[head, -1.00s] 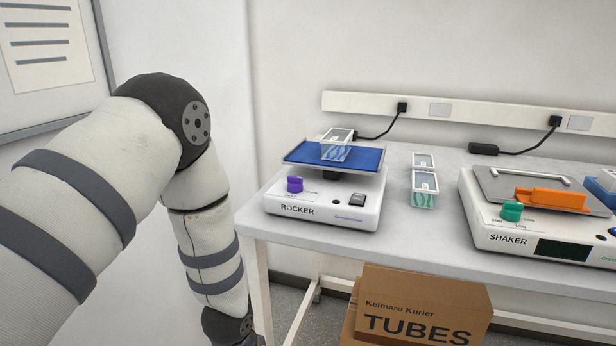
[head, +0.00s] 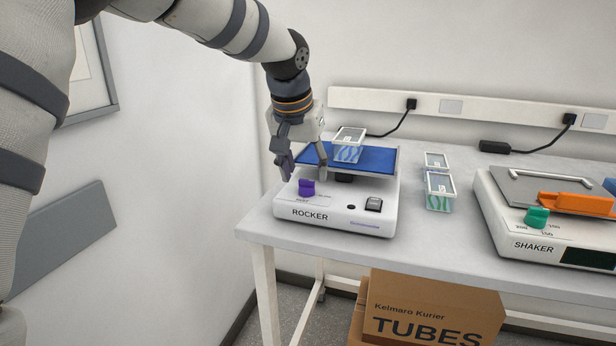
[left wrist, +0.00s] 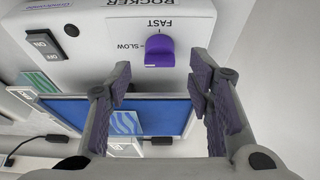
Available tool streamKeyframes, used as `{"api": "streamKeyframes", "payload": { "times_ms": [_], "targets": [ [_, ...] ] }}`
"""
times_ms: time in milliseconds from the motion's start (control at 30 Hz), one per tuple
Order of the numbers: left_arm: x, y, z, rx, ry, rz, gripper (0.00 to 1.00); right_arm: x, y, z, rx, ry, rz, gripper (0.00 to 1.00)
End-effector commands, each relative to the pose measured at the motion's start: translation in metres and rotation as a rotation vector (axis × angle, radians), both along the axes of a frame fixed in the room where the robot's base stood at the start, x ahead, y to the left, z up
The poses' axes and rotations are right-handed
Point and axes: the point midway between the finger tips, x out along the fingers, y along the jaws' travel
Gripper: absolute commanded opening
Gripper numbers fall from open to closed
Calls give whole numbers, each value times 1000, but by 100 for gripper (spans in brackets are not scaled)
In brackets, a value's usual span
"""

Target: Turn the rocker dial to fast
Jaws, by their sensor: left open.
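The rocker (head: 335,215) stands at the left end of the bench, with a blue platform (head: 372,159) on top. Its purple dial (head: 306,187) is on the front left of the panel. The dial also shows in the left wrist view (left wrist: 160,51), where FAST and SLOW are printed beside it; its exact setting is hard to tell. My left gripper (head: 303,176) is open and points down above the dial, its fingers apart on either side. In the left wrist view the open left gripper (left wrist: 160,78) frames the dial without visible contact. My right gripper is out of view.
A clear box (head: 349,143) sits on the platform, close to my left gripper. A rocker switch (head: 373,204) is right of the dial. Two clear boxes (head: 439,190) stand between the rocker and the shaker (head: 545,225). A carton (head: 430,310) is below.

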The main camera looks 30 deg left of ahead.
Motion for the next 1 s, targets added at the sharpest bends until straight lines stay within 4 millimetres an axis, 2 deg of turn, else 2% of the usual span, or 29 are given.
{"api": "streamKeyframes", "payload": {
  "times_ms": [100, 200, 467, 667, 700, 1000],
  "targets": [
    [7, 1, -16, -2, -1, 0, 47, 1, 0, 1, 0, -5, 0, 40],
    [10, 2, -23, 0, -3, 0, 47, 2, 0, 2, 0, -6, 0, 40],
    [11, 2, -26, 0, -3, 0, 47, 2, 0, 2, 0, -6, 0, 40],
    [11, 2, -26, 0, -3, 0, 4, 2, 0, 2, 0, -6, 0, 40],
    [11, 2, -26, 0, -3, 0, 0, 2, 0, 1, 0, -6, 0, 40],
    [11, 3, -26, -1, -2, -29, 0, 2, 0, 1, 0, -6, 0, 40]
  ]
}}
